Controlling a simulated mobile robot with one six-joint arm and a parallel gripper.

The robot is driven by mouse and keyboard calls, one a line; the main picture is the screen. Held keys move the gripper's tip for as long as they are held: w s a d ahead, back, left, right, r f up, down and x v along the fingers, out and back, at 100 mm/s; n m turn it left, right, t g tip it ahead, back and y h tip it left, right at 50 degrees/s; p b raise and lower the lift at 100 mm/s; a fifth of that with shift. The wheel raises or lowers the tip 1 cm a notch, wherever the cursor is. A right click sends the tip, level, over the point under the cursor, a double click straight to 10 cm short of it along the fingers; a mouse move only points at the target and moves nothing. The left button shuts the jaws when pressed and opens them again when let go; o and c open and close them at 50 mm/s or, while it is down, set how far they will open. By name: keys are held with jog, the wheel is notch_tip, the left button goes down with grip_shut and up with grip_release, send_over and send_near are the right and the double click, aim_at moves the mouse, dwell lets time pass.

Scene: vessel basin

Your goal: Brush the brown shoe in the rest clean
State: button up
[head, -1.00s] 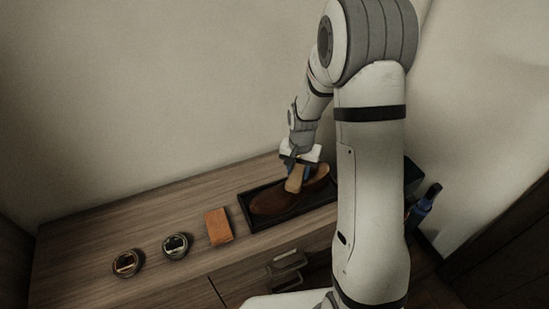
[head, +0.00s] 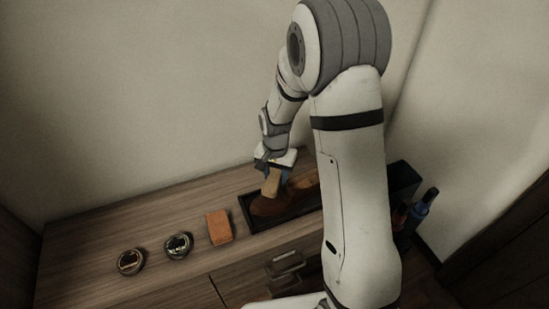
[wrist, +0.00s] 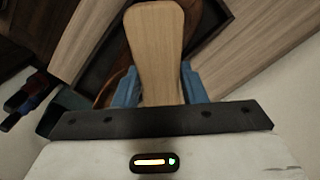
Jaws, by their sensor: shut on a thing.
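The brown shoe (head: 266,207) lies in a dark shallow tray (head: 246,213), the rest, on the wooden cabinet top. Its far part is partly hidden behind my arm. My gripper (head: 272,176) is over the left part of the shoe, shut on a brush with a pale wooden back (head: 272,183). In the wrist view the brush (wrist: 155,50) stands between the blue fingertips of my gripper (wrist: 160,88) and covers most of the shoe. The bristles are hidden, so I cannot tell whether they touch the shoe.
An orange-brown block (head: 219,227) lies left of the tray. Two round tins (head: 178,245) (head: 130,261) stand further left. A dark box (head: 402,180) and blue and red bottles (head: 421,208) are at the right, beside my arm. The wall is close behind.

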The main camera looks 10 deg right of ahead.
jog(key=shift+s+r, duration=0.1)
jog(key=shift+r, duration=0.8)
jog(key=shift+r+p, duration=1.85)
jog(key=shift+r, duration=0.3)
